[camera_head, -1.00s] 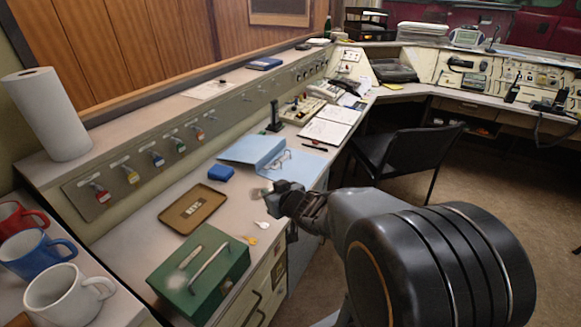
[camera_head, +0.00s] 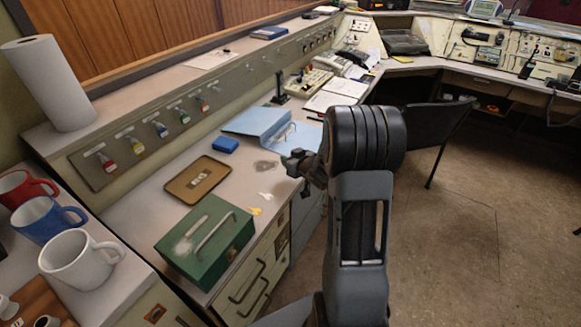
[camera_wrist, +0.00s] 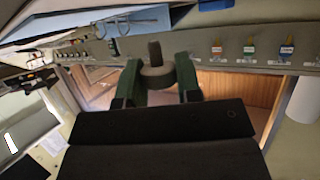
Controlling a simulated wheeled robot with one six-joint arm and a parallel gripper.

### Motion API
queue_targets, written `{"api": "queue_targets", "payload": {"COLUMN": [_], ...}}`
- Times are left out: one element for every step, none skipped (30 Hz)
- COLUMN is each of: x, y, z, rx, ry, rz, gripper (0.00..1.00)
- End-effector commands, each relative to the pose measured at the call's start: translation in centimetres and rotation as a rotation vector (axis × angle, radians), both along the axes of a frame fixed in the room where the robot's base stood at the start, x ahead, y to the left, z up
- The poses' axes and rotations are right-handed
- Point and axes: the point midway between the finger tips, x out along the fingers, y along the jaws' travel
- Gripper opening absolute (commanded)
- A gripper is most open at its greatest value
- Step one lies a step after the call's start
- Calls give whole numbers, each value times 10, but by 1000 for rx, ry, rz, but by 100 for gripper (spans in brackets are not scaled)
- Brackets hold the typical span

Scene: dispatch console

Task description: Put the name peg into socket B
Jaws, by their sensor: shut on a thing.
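My gripper (camera_head: 297,158) is over the right edge of the desk, beside the blue folder. In the wrist view, its two green fingers (camera_wrist: 158,70) are shut on a dark grey peg-like piece (camera_wrist: 156,73) with a round collar and a short stub, which appears to be the name peg. The head view hardly shows this piece. A sloped panel (camera_head: 85,160) runs along the back of the desk with coloured tags and, farther along, small dark fittings. I cannot read any letter, so I cannot tell which is socket B.
On the desk are a green cash box (camera_head: 205,242), a brown tray (camera_head: 177,190), a blue box (camera_head: 225,145), an open blue folder (camera_head: 258,122) and yellow and white tags. Mugs (camera_head: 83,258) stand at the lower left. A dark chair (camera_head: 430,130) is at the right.

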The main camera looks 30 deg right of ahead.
Motion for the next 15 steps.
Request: {"api": "queue_targets", "payload": {"x": [2,3,3,2,2,2,2,2,3,3,3,3,3,3,2], "y": [-2,-3,-3,-3,-3,-2,-2,-2,-2,-2,-2,-2,-2,-2,-2], "z": [-4,-7,-13,-17,-21,-27,-30,-33,-35,-35,-35,-35,-34,-34,-34], "rx": [1,0,2,2,1,2,1,1,1,0,1,0,0,0,0], "ry": [0,1,2,2,3,3,3,1,1,1,0,0,0,0,0], "rz": [-1,-1,-1,-1,-1,-1,1,0,0,-1,-1,-1,-1,-1,-1], "gripper": [10,10,10,10,10,10,10,10,10,10,10,10,10,10,10]}}
